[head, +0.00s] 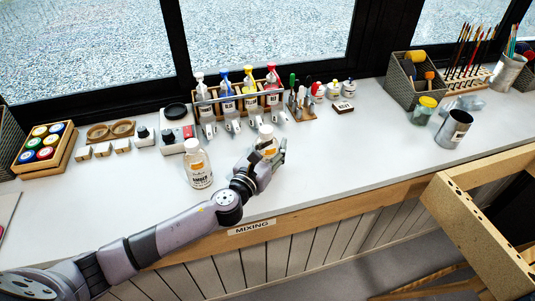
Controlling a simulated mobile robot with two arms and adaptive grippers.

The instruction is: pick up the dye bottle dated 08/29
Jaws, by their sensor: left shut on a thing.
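My left gripper (268,153) reaches over the counter and is shut on a small bottle (266,139) with a white cap and an orange patch on its label. The fingers hide the lower part of this bottle, and I cannot tell whether it touches the counter. A similar clear bottle (198,169) with a white cap and a printed label stands upright to the left of the gripper, apart from it. No date is readable on either bottle at this size. My right gripper is not in view.
Behind the gripper, a wooden rack (238,104) holds several dispenser bottles. A box of coloured lids (44,145) is at the left. A metal can (454,129) and a jar (424,110) stand at the right. The counter (345,150) right of the gripper is clear.

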